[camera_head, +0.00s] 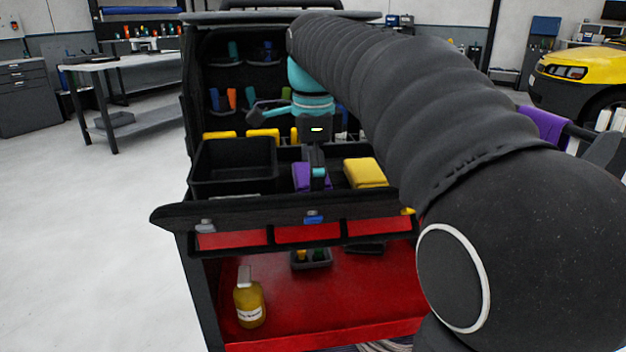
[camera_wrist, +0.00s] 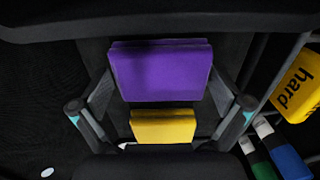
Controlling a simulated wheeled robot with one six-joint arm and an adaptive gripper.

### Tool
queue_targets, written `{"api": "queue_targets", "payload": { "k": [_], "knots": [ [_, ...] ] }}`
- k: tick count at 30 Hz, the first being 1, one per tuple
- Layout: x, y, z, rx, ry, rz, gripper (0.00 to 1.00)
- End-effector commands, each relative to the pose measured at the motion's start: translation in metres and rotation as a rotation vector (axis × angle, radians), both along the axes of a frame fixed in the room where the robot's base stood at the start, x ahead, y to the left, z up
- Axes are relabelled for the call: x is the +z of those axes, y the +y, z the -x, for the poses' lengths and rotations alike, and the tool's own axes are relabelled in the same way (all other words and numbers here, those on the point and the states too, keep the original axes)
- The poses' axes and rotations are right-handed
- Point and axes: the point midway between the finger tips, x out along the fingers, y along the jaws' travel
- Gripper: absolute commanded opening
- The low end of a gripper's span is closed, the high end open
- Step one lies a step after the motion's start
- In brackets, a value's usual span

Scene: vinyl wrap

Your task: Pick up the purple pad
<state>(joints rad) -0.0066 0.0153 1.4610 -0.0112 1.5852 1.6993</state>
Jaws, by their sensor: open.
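The purple pad (camera_head: 301,178) lies in the cart's upper tray, just left of the yellow pad. In the wrist view the purple pad (camera_wrist: 160,70) is a flat block in the upper middle, between my two spread fingers. My gripper (camera_head: 317,176) points down over the purple pad and hides part of it in the head view. My gripper (camera_wrist: 160,88) is open, with a finger on either side of the pad. I cannot tell whether the fingers touch it.
A yellow pad (camera_head: 365,172) sits right of the purple one; a smaller yellow block (camera_wrist: 163,127) shows below it in the wrist view. A black bin (camera_head: 232,183) stands to the left. The cart's front rail (camera_head: 260,212) and a yellow bottle (camera_head: 249,304) are nearer.

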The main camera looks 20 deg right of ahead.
Motion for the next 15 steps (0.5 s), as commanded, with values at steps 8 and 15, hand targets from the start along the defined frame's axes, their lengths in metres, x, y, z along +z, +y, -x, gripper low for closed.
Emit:
{"api": "queue_targets", "payload": {
  "k": [8, 15],
  "knots": [
    [0.0005, -0.0001, 0.0, 0.0, 0.0, 0.0, 0.67],
    [0.0005, -0.0001, -0.0001, 0.0, 0.0, 0.0, 0.66]
  ]
}}
